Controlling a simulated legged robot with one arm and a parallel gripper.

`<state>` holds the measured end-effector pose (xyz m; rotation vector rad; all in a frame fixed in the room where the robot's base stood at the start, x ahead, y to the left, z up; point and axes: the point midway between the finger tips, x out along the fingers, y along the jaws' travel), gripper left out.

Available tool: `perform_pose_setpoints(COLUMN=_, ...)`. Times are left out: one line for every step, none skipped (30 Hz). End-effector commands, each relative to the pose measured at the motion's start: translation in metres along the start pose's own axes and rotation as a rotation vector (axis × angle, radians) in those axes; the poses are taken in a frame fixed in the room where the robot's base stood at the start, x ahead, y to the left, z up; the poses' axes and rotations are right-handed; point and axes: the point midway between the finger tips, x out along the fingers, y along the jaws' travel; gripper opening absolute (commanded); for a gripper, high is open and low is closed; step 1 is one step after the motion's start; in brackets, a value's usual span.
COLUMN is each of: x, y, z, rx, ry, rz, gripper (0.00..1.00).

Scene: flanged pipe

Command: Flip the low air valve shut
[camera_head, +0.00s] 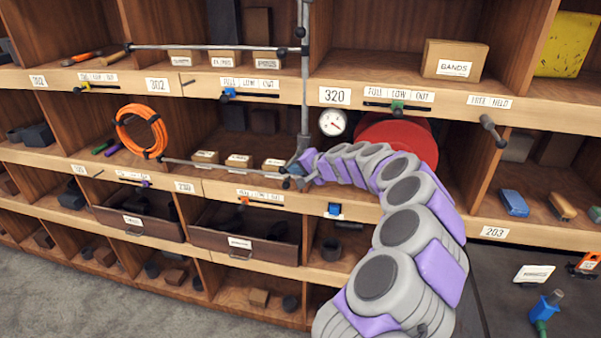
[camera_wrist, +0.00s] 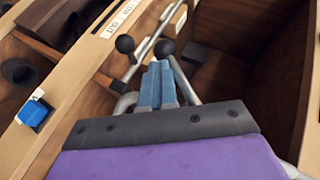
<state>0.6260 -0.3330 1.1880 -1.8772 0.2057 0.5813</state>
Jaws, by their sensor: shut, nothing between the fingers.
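My gripper (camera_head: 298,168) is at the lower end of a vertical grey pipe (camera_head: 305,85), in front of the middle shelf. In the wrist view its blue fingers (camera_wrist: 156,86) are together, with nothing between them. Two black ball knobs, a left one (camera_wrist: 124,44) and a right one (camera_wrist: 164,48), show just beyond the fingertips. A grey rod (camera_wrist: 150,40) runs between them. The right knob is very close to the fingertips; I cannot tell whether they touch. No label marks the low air valve, and the area around the pipe's lower end is partly hidden by my gripper.
A round gauge (camera_head: 332,122) and a red round object (camera_head: 420,136) are behind my arm. A blue slider (camera_head: 334,210) sits on the shelf edge below; it also shows in the wrist view (camera_wrist: 35,112). A horizontal pipe (camera_head: 222,165) runs left past small boxes. An orange coil (camera_head: 140,130) hangs farther left.

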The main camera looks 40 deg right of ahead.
Motion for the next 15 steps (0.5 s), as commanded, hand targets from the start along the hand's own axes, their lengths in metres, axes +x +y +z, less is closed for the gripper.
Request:
perform_pose_setpoints(x=0.002, y=-0.003, z=0.002, rx=-0.002, ry=-0.002, rz=0.0, gripper=0.0)
perform_pose_setpoints(x=0.003, y=-0.004, z=0.002, rx=-0.002, ry=-0.003, rz=0.0, gripper=0.0)
perform_pose_setpoints(x=0.004, y=-0.006, z=0.003, rx=-0.002, ry=-0.003, rz=0.0, gripper=0.0)
perform_pose_setpoints(x=0.005, y=-0.007, z=0.003, rx=-0.002, ry=-0.003, rz=-0.001, gripper=0.0)
perform_pose_setpoints(x=0.006, y=-0.008, z=0.004, rx=-0.001, ry=-0.003, rz=-0.001, gripper=0.0)
perform_pose_setpoints(x=0.006, y=-0.01, z=0.004, rx=-0.001, ry=-0.003, rz=-0.001, gripper=0.0)
perform_pose_setpoints(x=0.007, y=-0.011, z=0.004, rx=-0.001, ry=-0.003, rz=-0.001, gripper=0.0)
perform_pose_setpoints(x=0.008, y=-0.012, z=0.004, rx=-0.001, ry=-0.003, rz=-0.001, gripper=0.0)
perform_pose_setpoints(x=0.008, y=-0.014, z=0.005, rx=-0.001, ry=-0.003, rz=-0.001, gripper=0.0)
perform_pose_setpoints(x=0.009, y=-0.015, z=0.005, rx=-0.001, ry=-0.003, rz=-0.001, gripper=0.0)
perform_pose_setpoints(x=0.009, y=-0.016, z=0.005, rx=-0.001, ry=-0.003, rz=-0.001, gripper=0.0)
perform_pose_setpoints(x=0.01, y=-0.017, z=0.006, rx=-0.002, ry=-0.003, rz=-0.001, gripper=0.0)
perform_pose_setpoints(x=0.01, y=-0.018, z=0.006, rx=-0.001, ry=-0.003, rz=0.0, gripper=0.0)
perform_pose_setpoints(x=0.01, y=-0.019, z=0.006, rx=-0.001, ry=-0.003, rz=0.0, gripper=0.0)
perform_pose_setpoints(x=0.011, y=-0.02, z=0.006, rx=-0.001, ry=-0.003, rz=0.0, gripper=0.0)
